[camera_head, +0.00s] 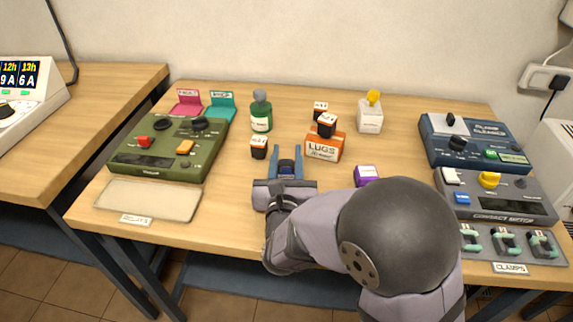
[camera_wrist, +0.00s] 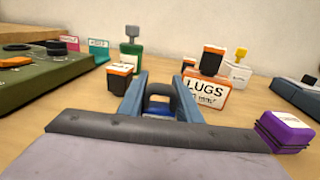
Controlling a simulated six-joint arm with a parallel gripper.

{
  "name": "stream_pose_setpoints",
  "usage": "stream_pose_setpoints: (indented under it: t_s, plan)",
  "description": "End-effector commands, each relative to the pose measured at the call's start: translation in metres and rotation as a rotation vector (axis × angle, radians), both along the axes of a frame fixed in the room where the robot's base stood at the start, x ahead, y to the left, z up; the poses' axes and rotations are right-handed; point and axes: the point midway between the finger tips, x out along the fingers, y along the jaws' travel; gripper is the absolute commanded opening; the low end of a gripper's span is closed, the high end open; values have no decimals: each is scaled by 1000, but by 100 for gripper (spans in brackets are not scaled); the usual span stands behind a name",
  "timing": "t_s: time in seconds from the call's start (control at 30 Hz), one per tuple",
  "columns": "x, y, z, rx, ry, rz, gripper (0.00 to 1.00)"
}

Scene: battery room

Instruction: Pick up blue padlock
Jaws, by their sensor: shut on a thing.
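The blue padlock (camera_wrist: 158,111) with its dark shackle sits between the two blue-grey fingers of my gripper (camera_wrist: 160,95) in the wrist view. Only the shackle and a strip of blue body show there; the rest is hidden by my gripper. In the head view the padlock (camera_head: 287,167) shows as a small dark and blue shape between the fingers of my gripper (camera_head: 288,160). The gripper is shut on the padlock, low over the middle of the table. I cannot tell whether the padlock touches the table.
A small black-and-orange box (camera_head: 259,147) stands just beyond the fingers, left. An orange LUGS box (camera_head: 324,147) with a black item on top stands behind right. A purple box (camera_head: 367,175) is right. A beige tray (camera_head: 147,200) and green device (camera_head: 165,160) are left. A grey meter (camera_head: 500,207) is far right.

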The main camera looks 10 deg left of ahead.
Motion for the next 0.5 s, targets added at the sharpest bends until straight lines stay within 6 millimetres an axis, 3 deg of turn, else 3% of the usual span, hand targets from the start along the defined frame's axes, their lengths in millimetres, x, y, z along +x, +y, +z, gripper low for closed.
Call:
stream_pose_setpoints:
  t_s: [0.27,0.5]
  plan:
    - [0,0,11,1,-3,0,6]
    - [0,0,41,6,-5,0,6]
